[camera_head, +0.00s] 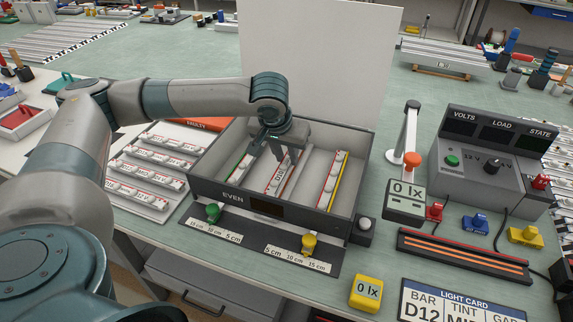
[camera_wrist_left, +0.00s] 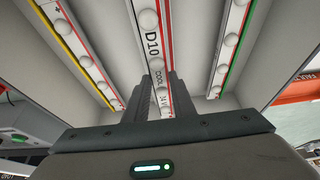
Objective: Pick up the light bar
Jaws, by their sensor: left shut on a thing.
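My left gripper (camera_head: 284,162) reaches down into the open grey lightbox (camera_head: 225,190) and is shut on the middle light bar (camera_head: 277,182). In the left wrist view this bar (camera_wrist_left: 148,20) is white with round lenses and red edging, marked D10 and COOL, and it passes between the two fingers (camera_wrist_left: 158,97). Whether the bar touches the box floor I cannot tell. A green-edged bar (camera_wrist_left: 229,42) and a yellow-edged bar (camera_wrist_left: 82,50) lie on either side of it. The yellow-edged bar also shows at the box's right in the head view (camera_head: 333,182). My right gripper is not in view.
A rack of several light bars (camera_head: 145,180) lies left of the box, near an orange FAULTY tray (camera_head: 200,124). A white panel (camera_head: 318,60) stands behind.

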